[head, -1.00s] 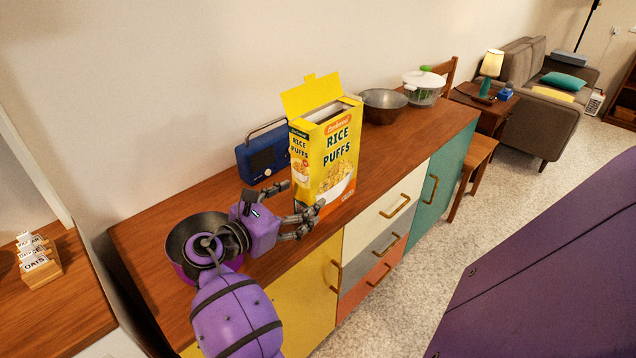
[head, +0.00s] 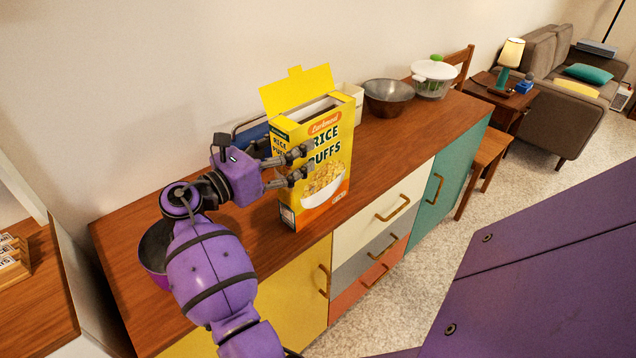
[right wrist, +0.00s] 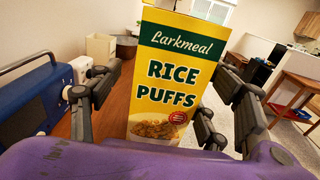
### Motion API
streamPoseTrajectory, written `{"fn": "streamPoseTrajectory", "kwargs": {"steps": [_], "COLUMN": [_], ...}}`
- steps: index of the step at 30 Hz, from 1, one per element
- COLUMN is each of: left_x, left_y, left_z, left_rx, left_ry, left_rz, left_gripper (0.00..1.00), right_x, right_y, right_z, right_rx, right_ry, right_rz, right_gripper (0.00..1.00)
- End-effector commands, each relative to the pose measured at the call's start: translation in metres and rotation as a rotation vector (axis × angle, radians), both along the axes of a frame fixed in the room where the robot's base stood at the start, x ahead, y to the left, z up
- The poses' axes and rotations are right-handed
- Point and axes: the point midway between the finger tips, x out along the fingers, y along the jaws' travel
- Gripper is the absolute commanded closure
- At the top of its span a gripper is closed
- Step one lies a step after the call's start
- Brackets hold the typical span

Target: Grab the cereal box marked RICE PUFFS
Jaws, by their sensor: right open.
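The yellow cereal box (head: 327,183) marked RICE PUFFS stands upright on the wooden sideboard top (head: 385,150), its top flap open. My right gripper (head: 307,161) is at about the box's mid-height, coming from the left, and its fingers overlap the box in the head view. In the right wrist view the box's narrow side (right wrist: 168,85), marked Larkmeal RICE PUFFS, faces the palm between the spread fingers (right wrist: 165,105). The gripper is open. Whether any finger touches the box I cannot tell. My left gripper is not in view.
A blue radio (right wrist: 30,100) stands left of the box, partly hidden in the head view. A metal bowl (head: 388,97), a pale container (head: 351,94) and a salad spinner (head: 433,77) are beyond the box. A purple bowl (head: 153,250) is behind my right arm.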

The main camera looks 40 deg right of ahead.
Motion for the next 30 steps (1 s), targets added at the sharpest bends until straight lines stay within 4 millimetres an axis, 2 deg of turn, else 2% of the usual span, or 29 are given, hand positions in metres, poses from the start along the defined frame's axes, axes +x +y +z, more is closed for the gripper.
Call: {"fn": "streamPoseTrajectory", "kwargs": {"steps": [7, 11, 15, 21, 23, 30], "left_x": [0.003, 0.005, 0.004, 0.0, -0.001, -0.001], "left_y": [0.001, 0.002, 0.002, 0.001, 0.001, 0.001], "left_z": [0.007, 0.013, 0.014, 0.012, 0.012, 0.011], "left_rx": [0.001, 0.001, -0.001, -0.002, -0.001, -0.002], "left_ry": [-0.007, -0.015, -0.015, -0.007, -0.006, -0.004], "left_rz": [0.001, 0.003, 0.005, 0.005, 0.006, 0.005], "left_gripper": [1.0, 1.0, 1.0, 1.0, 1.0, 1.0], "right_x": [0.0, -0.001, 0.002, 0.003, 0.003, 0.003], "right_y": [-0.024, -0.044, -0.06, -0.062, -0.062, -0.062], "right_z": [0.007, 0.014, 0.011, 0.009, 0.009, 0.009], "right_rx": [0.0, -0.001, -0.001, 0.0, 0.0, 0.0], "right_ry": [-0.003, -0.005, -0.003, -0.001, -0.001, -0.001], "right_rz": [-0.001, -0.002, 0.0, 0.002, 0.002, 0.001], "right_gripper": [0.3, 0.3, 0.3, 0.3, 0.35, 0.66]}}
